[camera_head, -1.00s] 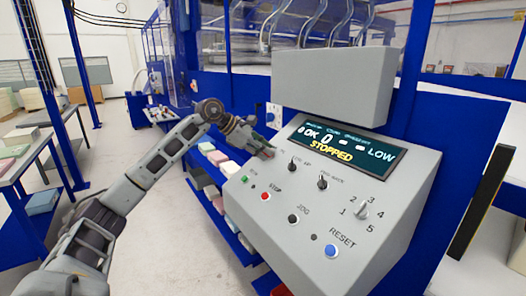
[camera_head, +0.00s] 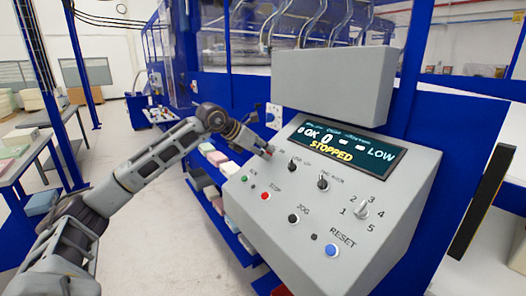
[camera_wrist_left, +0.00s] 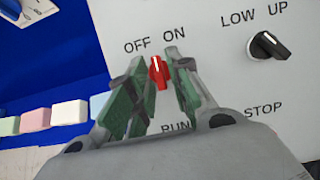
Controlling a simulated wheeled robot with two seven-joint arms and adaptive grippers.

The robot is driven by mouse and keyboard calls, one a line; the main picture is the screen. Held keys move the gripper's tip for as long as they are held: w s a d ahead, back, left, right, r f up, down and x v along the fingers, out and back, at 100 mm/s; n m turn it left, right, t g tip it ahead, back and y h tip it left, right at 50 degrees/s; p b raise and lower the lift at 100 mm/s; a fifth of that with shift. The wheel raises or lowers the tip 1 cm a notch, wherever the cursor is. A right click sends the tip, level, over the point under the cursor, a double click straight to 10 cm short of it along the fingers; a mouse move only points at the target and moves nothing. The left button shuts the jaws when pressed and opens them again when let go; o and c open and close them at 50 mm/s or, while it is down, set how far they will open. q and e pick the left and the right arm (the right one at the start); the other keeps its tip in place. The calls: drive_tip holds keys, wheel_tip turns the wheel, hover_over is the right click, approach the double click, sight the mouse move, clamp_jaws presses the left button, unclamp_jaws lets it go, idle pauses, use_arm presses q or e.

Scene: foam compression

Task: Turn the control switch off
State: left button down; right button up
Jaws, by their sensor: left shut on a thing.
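The control switch (camera_wrist_left: 160,77) is a red knob on the grey panel, under the words OFF and ON in the left wrist view. Its white mark points upward, roughly between the two words. My left gripper (camera_wrist_left: 157,68) has its green fingers on either side of the knob and is shut on it. In the head view my left gripper (camera_head: 267,152) is at the panel's upper left and hides the switch. My right gripper is in neither view.
The sloped control panel (camera_head: 285,237) carries a black LOW/UP knob (camera_wrist_left: 268,45), a red STOP button (camera_head: 265,196) and a blue RESET button (camera_head: 331,250). Its display (camera_head: 345,146) reads STOPPED. Coloured foam blocks (camera_head: 216,158) lie left of the panel.

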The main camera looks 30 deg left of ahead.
use_arm(q)
drive_tip(key=n, duration=0.2)
drive_tip(key=n+y, duration=0.1)
drive_tip(key=n, duration=0.1)
drive_tip(key=shift+s+d+r+t+y, duration=0.1)
drive_tip(key=shift+d+r+t+y, duration=0.05)
drive_tip(key=shift+t+y, duration=0.15)
drive_tip(key=shift+d+n+y, duration=0.15)
drive_tip(key=shift+n+y, duration=0.45)
drive_tip(key=shift+n, duration=1.7)
drive_tip(key=shift+f, duration=0.2)
drive_tip(key=c, duration=1.6)
unclamp_jaws()
drive_tip(key=shift+o, duration=0.2)
drive_tip(key=shift+w, duration=0.2)
drive_tip(key=shift+v, duration=1.1)
drive_tip(key=v, duration=0.9)
drive_tip(key=shift+r, duration=0.35)
